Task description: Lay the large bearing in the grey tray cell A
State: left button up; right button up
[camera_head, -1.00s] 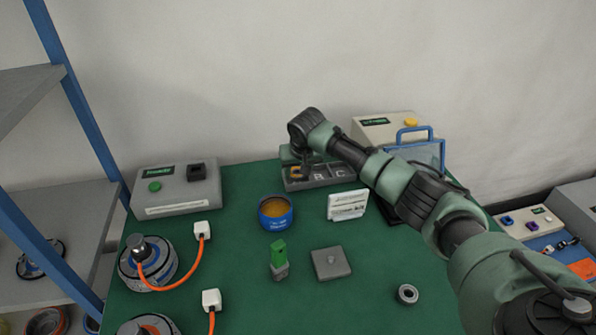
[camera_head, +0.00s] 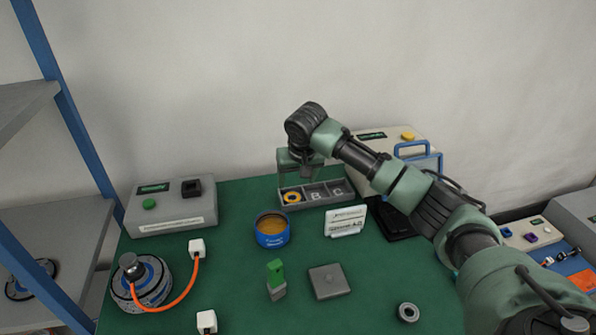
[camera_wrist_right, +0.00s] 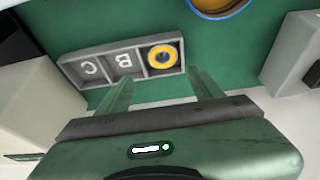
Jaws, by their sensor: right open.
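The grey tray (camera_head: 335,203) stands at the back of the green bench, with B and C lettered in two of its cells. A yellow-orange ring, seemingly the large bearing (camera_head: 292,197), lies in its left end cell, which fits cell A; any letter there is covered. In the right wrist view the bearing (camera_wrist_right: 162,57) sits flat inside the cell walls of the tray (camera_wrist_right: 100,52). My right gripper (camera_wrist_right: 160,84) is open and empty, its fingers apart from the bearing. In the head view my right gripper (camera_head: 300,170) is above the tray's left end. My left gripper is not in view.
A blue tin (camera_head: 272,232), a white card stand (camera_head: 345,218) and a grey tester box (camera_head: 170,206) stand near the tray. A small grey ring (camera_head: 408,312), a grey plate (camera_head: 329,281) and a green-topped block (camera_head: 276,279) are in front. A hub motor (camera_head: 142,284) stands left.

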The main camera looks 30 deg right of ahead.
jog(key=shift+v, duration=1.8)
jog(key=shift+d+r, duration=0.15)
jog(key=shift+w, duration=0.1)
